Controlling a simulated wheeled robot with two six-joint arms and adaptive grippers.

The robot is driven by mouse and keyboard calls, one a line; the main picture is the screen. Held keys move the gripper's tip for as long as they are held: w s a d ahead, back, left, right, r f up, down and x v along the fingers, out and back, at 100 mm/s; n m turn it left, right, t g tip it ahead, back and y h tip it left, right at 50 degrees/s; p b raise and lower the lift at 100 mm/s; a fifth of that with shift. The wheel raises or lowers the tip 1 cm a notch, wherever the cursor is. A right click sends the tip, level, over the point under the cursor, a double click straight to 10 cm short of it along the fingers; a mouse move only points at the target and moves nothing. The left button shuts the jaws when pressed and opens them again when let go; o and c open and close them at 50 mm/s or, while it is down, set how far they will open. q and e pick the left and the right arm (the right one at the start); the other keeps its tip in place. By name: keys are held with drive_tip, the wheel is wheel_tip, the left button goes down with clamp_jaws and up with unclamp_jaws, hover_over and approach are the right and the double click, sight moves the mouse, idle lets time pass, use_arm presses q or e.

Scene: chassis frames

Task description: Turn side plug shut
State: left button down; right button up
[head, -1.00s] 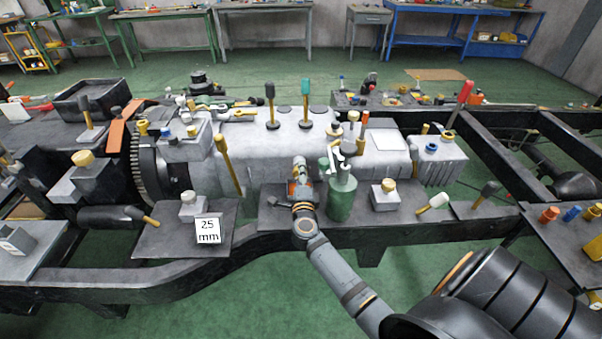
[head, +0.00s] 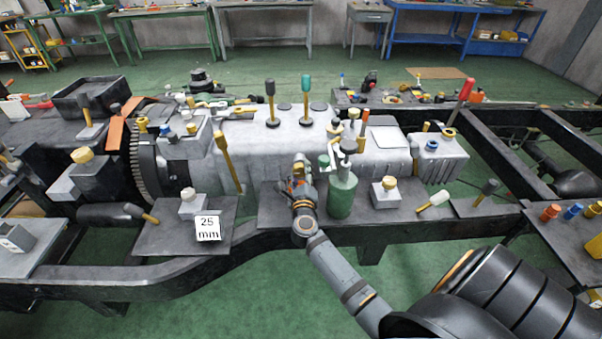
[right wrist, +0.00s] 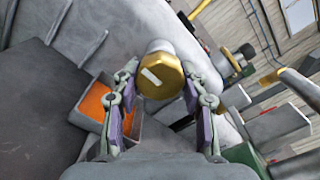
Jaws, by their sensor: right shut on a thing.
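The side plug (right wrist: 160,77) has a yellow hex head with a pale mark across it, on a round grey boss, in the right wrist view. My right gripper (right wrist: 160,85) has its two fingers against opposite sides of the head and is shut on it. In the head view my right gripper (head: 300,172) is at the near side of the grey gearbox casing (head: 270,150). There it hides the plug. How far the plug is screwed in cannot be told. My left gripper is not in view.
A green can (head: 342,197) stands just right of my right gripper. A grey block with a yellow cap (head: 386,194) is farther right. A 25 mm sign (head: 208,229) stands to the left. The dark chassis rail (head: 200,271) runs along the front.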

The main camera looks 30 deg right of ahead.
drive_tip(key=shift+f, duration=0.1)
idle(0.4)
drive_tip(key=o, duration=1.1)
drive_tip(key=shift+o, duration=0.2)
drive_tip(key=v, duration=1.2)
